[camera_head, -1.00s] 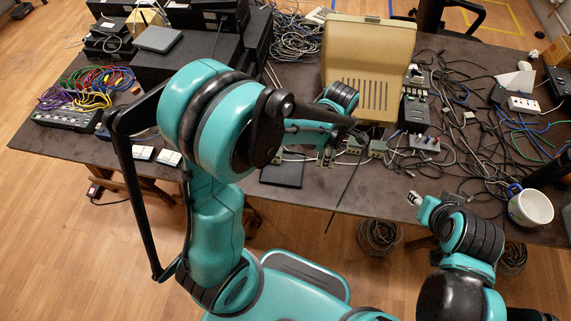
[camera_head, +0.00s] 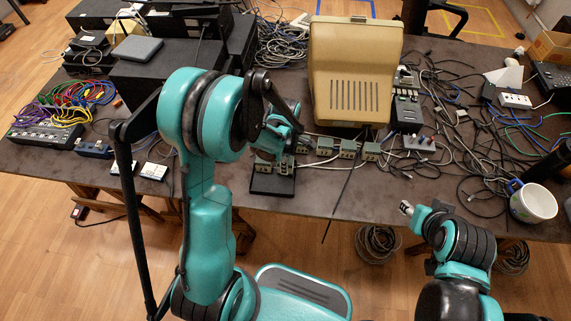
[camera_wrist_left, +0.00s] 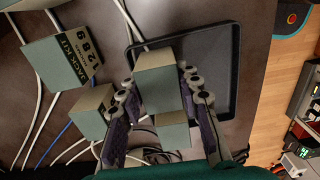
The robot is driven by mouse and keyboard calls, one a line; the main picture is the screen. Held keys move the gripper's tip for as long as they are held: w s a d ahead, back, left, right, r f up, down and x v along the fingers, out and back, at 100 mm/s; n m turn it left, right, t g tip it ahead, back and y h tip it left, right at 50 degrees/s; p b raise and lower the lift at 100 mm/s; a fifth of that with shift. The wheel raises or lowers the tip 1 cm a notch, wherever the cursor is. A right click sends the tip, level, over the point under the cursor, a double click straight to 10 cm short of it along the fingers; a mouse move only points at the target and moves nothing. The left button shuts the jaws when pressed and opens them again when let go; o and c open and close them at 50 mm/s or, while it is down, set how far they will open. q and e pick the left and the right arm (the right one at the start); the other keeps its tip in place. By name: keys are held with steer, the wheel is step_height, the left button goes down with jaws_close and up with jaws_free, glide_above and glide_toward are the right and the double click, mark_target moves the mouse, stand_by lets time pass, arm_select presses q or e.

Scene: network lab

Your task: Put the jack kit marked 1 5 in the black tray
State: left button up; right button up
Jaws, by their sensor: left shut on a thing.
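My left gripper (camera_wrist_left: 158,92) is shut on a small grey-green and beige jack kit (camera_wrist_left: 154,78); no number on it is readable. In the head view the gripper (camera_head: 283,160) is at the black tray (camera_head: 272,188), partly over it. The tray also shows in the left wrist view (camera_wrist_left: 225,75), behind the held kit; whether the kit touches it I cannot tell. A second kit (camera_wrist_left: 172,131) shows between the fingers, closer to the palm. Another kit (camera_wrist_left: 92,112) is left of the fingers. My right gripper (camera_head: 406,208) is near the table's front edge, its jaws too small to judge.
A beige case (camera_head: 355,75) stands behind. A white mug (camera_head: 533,204) is at the right.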

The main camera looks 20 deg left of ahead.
arm_select(q)
steer(key=shift+f, duration=0.2)
steer(key=o, duration=1.2)
steer(key=shift+r, duration=0.1)
steer(key=shift+r, duration=0.1)
